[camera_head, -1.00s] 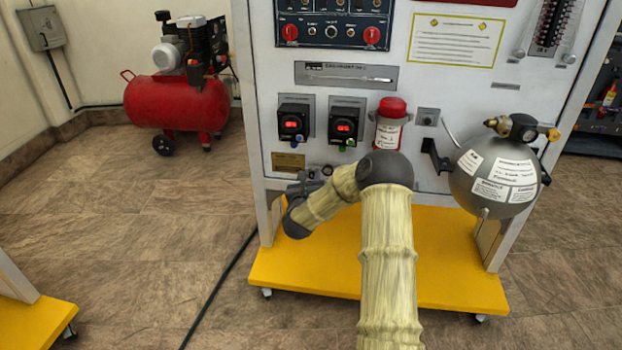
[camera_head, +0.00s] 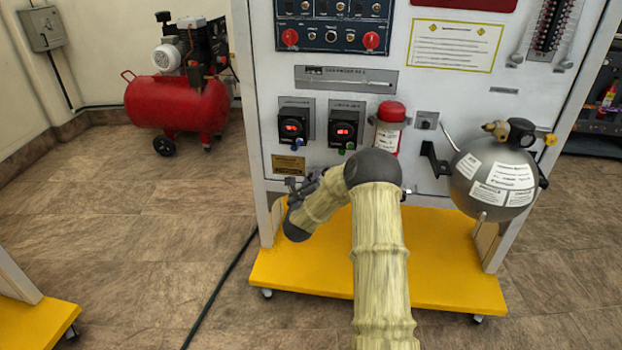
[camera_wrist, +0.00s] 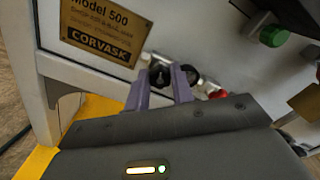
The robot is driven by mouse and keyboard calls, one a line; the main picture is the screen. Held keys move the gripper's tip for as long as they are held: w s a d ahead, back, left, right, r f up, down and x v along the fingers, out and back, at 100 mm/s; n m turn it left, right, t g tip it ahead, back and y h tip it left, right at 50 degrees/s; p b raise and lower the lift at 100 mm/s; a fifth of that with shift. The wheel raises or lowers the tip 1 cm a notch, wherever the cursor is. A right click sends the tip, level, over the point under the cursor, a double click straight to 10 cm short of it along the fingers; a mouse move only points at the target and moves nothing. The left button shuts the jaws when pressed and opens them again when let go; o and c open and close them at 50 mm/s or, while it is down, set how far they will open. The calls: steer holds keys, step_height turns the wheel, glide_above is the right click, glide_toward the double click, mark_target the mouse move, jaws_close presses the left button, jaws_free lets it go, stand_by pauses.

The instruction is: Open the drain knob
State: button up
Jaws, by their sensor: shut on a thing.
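A small black round knob (camera_wrist: 160,72), which I take to be the drain knob, sits low on the trainer panel, just right of the brass Model 500 plate (camera_wrist: 100,28) in the wrist view. My gripper (camera_wrist: 164,82) has its two purple fingers at either side of it and is shut on it. The fingers hide part of the knob, so its exact turn angle cannot be read. In the head view my gripper (camera_head: 301,186) is at the panel's lower left, below the brass plate (camera_head: 288,164), and the knob is hidden there.
A second dark round fitting (camera_wrist: 190,75) and a red part (camera_wrist: 217,94) lie close right of the fingers. A green knob (camera_wrist: 273,36) is farther right. The grey sphere tank (camera_head: 492,178) hangs at the panel's right. The yellow base (camera_head: 440,270) lies below.

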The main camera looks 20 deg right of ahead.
steer(key=n+p, duration=0.1)
steer(key=n, duration=0.3)
steer(key=shift+a+n, duration=0.15)
steer(key=shift+n, duration=0.15)
steer(key=n+p, duration=0.1)
steer(key=n, duration=0.2)
steer(key=shift+n+p, duration=0.4)
steer(key=n+p, duration=0.1)
steer(key=n, duration=0.3)
steer(key=n+p, duration=0.1)
steer(key=n, duration=0.3)
steer(key=shift+f+p, duration=0.1)
steer(key=shift+p, duration=0.3)
steer(key=shift+f+n+p, duration=0.1)
steer(key=shift+n+p, duration=2.3)
steer(key=shift+n, duration=4.9)
